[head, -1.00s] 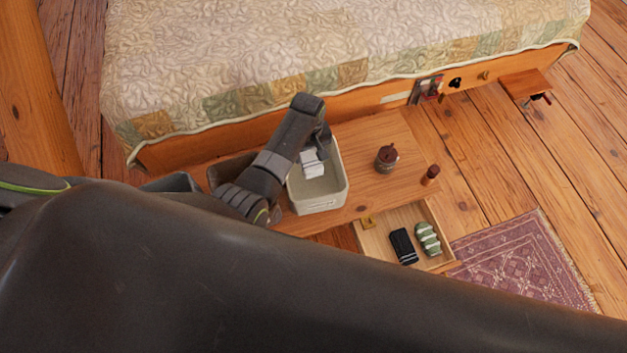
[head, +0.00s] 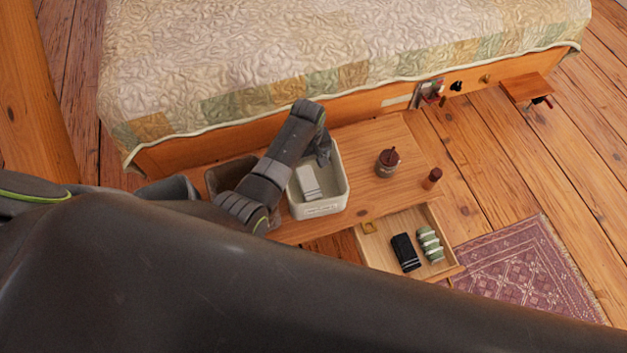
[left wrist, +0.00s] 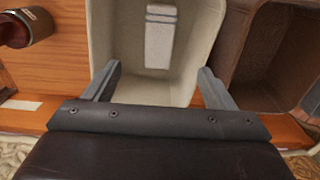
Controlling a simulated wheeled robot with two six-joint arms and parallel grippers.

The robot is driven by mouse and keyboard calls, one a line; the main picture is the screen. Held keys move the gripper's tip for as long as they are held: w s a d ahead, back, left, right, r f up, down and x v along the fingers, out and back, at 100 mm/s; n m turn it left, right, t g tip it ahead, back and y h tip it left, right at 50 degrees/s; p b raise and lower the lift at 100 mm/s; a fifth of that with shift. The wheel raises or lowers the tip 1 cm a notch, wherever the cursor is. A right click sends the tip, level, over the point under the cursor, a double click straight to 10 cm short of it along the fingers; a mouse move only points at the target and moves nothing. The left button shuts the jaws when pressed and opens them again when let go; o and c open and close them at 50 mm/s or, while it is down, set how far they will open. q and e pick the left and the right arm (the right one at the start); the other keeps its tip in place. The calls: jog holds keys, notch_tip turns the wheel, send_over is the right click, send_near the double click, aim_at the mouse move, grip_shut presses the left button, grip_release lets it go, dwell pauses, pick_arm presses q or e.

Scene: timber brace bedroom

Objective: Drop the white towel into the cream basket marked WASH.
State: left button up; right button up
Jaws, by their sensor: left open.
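The white towel (head: 308,182) is a folded bundle with grey stripes, lying inside the cream basket (head: 320,209). The basket stands on the wooden bench, with faint lettering on its front that is too small to read. In the left wrist view the towel (left wrist: 161,36) lies on the basket floor, and the basket wall (left wrist: 104,35) shows around it. My left gripper (head: 323,160) is above the back of the basket. In the left wrist view its fingers (left wrist: 158,86) are spread and empty, apart from the towel. My right gripper is not in view.
A brown bin (head: 226,174) stands left of the basket, with a grey bin (head: 168,189) beyond it. A brown jar (head: 387,162) and small bottle (head: 432,178) stand on the bench (head: 362,140). An open drawer (head: 379,252) holds black and green striped rolls. The bed (head: 330,50) is behind.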

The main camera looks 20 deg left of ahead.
pick_arm(q)
notch_tip(320, 180, up, 18)
jog(key=p, duration=0.4)
jog(key=shift+f, duration=0.25)
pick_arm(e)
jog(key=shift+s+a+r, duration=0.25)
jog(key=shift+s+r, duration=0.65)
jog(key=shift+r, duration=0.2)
pick_arm(q)
jog(key=shift+f, duration=0.1)
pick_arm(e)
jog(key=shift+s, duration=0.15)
